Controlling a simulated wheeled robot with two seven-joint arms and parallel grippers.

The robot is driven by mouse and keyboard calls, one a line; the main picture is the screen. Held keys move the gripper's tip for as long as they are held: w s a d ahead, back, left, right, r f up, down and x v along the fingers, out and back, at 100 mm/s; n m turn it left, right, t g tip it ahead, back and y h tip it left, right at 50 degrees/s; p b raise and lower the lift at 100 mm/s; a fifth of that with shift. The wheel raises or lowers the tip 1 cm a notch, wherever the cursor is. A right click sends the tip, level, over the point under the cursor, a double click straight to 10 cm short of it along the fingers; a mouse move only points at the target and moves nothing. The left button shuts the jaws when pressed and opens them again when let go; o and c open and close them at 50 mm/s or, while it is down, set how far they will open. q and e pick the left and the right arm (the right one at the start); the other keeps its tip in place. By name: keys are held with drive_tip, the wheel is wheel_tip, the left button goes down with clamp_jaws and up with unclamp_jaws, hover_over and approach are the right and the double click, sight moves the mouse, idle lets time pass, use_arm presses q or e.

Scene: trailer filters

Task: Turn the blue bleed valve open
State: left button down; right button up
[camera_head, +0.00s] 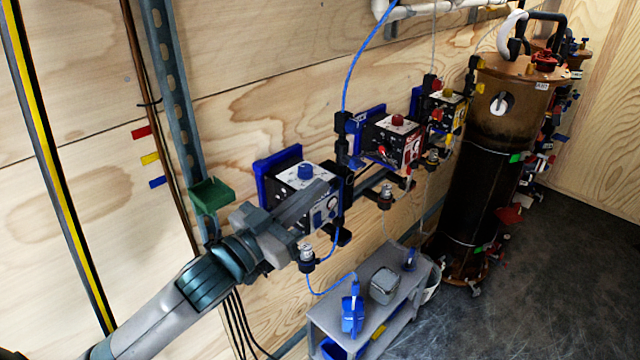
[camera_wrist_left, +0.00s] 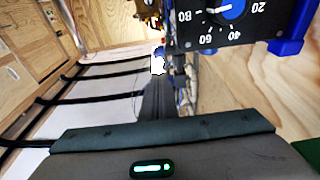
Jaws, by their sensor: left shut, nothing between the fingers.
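The nearest wall box in the head view has a blue knob (camera_head: 306,171) on its top. In the left wrist view a blue knob (camera_wrist_left: 232,8) sits on a black numbered dial, cut off by the top edge. A small blue-and-white part (camera_wrist_left: 158,65) shows below and left of that dial. I cannot tell which blue part is the bleed valve. My left gripper (camera_head: 326,189) is shut and empty, its fingers passing in front of the nearest box's front face. I cannot tell whether they touch it. My right gripper is not in view.
Two more wall boxes, one with a red knob (camera_head: 397,120) and one with a yellow top (camera_head: 447,97), stand further back. A brown cylinder tank (camera_head: 487,150) stands beyond them. A grey bench (camera_head: 335,312) sits below. A green bin (camera_head: 210,195) hangs near my left wrist.

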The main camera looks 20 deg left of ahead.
sight(357, 165)
use_arm(q)
drive_tip(key=shift+p+x, duration=1.7)
drive_tip(key=shift+x, duration=2.85)
drive_tip(key=shift+f, duration=0.1)
